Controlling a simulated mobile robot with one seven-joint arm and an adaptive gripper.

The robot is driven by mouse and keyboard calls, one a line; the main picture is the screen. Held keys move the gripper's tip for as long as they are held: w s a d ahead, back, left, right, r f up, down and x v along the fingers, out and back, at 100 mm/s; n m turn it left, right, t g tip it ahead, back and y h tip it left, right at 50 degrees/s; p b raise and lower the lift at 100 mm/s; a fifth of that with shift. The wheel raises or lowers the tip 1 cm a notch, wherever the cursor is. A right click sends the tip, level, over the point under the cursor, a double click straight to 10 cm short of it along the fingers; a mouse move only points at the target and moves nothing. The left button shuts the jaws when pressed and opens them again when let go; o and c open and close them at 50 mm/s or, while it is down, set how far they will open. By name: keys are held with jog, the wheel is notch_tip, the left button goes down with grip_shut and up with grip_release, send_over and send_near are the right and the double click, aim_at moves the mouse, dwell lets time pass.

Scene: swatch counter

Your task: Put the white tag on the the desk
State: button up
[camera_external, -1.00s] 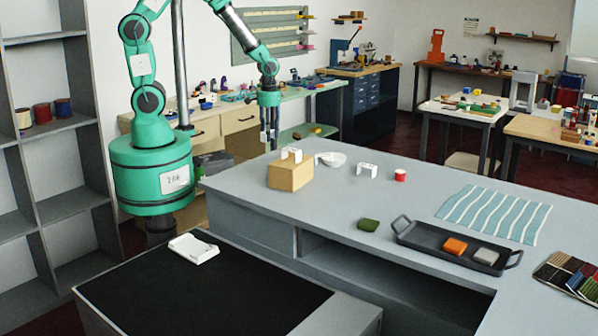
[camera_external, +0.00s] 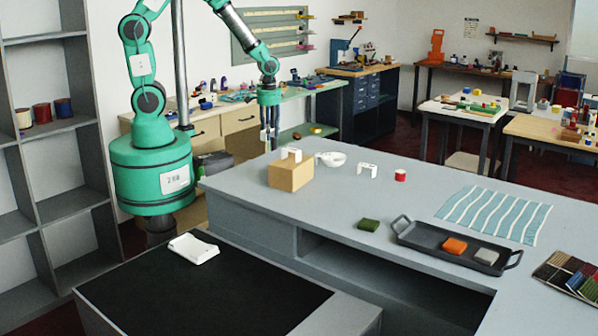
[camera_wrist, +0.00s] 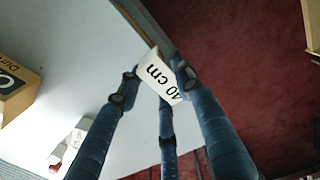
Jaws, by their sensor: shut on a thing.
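My gripper (camera_wrist: 160,80) is shut on a white tag (camera_wrist: 158,76) printed "40 cm", seen between the fingers in the wrist view. The tag is tilted in the grip, and in that view it overlaps the edge between the pale grey desk top (camera_wrist: 75,60) and the dark red floor. In the external view my gripper (camera_external: 269,136) points down at the far left edge of the grey desk (camera_external: 330,215), behind the cardboard box. The held tag cannot be made out clearly there.
A cardboard box (camera_external: 290,174) with a white piece on top stands near the desk's left end.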

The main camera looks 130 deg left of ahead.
notch_tip(320, 180, up, 11)
jog(key=w+d+m, duration=0.1)
jog(key=w+d, duration=0.6)
jog(key=w, duration=0.2)
jog(key=w+d+m, duration=0.2)
jog(key=w+d, duration=0.5)
jog(key=w, duration=0.2)
jog(key=w+d+m, duration=0.1)
jog(key=w+d, duration=0.6)
jog(key=w, duration=0.3)
jog(key=shift+w+r+m, duration=0.1)
jog(key=shift+r+m, duration=0.2)
jog(key=shift+r, duration=0.1)
jog(key=w+d+m, duration=0.1)
jog(key=w+d, duration=0.3)
jog(key=d, duration=0.7)
jog(key=w+d+m, duration=0.2)
jog(key=w+d, duration=0.3)
jog(key=d, duration=0.5)
jog(key=d+f+m, duration=0.1)
jog(key=d+m, duration=0.1)
jog(key=d, duration=2.2)
jog(key=f, duration=2.7)
jog(key=shift+w, duration=0.2)
jog(key=shift+f, duration=0.5)
